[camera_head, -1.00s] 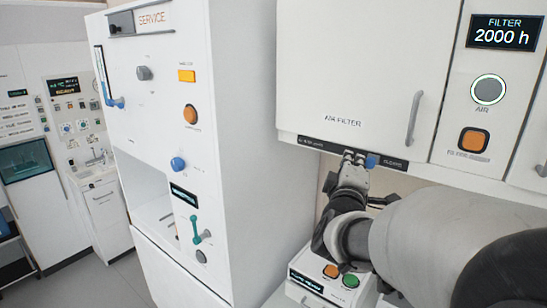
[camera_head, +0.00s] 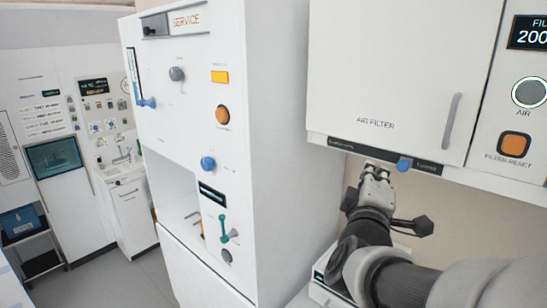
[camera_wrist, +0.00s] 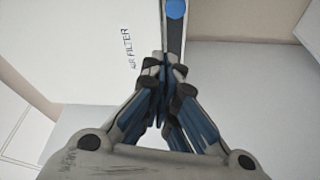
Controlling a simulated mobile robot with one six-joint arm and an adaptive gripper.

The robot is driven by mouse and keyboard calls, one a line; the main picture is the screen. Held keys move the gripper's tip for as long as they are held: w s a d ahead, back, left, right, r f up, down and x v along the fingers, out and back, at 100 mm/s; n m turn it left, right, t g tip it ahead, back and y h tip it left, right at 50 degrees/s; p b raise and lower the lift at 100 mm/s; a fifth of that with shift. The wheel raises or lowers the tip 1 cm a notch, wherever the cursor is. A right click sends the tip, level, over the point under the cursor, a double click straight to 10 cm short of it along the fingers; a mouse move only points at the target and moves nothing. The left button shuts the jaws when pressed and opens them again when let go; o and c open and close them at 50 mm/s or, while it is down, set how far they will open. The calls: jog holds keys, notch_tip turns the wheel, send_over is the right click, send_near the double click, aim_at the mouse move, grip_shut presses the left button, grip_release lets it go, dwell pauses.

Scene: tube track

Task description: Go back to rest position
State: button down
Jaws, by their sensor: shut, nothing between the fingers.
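My gripper (camera_head: 376,172) is below the lower edge of the white air filter cabinet (camera_head: 400,75), close to the dark strip with a blue knob (camera_head: 404,164). In the wrist view my gripper (camera_wrist: 165,62) has its fingers together with nothing between them. The blue knob (camera_wrist: 175,8) shows just past the fingertips at the top of that view. I cannot tell whether the fingertips touch the strip. The cabinet door is closed, with a grey handle (camera_head: 452,120).
A white service panel (camera_head: 190,70) with knobs, buttons and a lever stands to the left. A control panel at right has an orange button (camera_head: 514,144) and a round air button (camera_head: 529,92). Open floor (camera_head: 110,280) lies at lower left. A dark shelf cart (camera_head: 35,250) stands at far left.

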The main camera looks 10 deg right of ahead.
jog(key=s+a+f+m+g+y+b, duration=0.1)
jog(key=s+a+f+g+y+b, duration=0.1)
jog(key=a+f+y+b, duration=0.5)
jog(key=s+a+f+m+g+y+b, duration=0.1)
jog(key=s+a+f+y+b, duration=0.25)
jog(key=a+f, duration=0.7)
jog(key=s+f+m+g+b, duration=0.6)
jog(key=s+f+g+b, duration=0.2)
jog(key=s+f, duration=1)
jog(key=shift+d+f, duration=0.25)
jog(key=shift+f, duration=0.55)
jog(key=shift+s, duration=0.2)
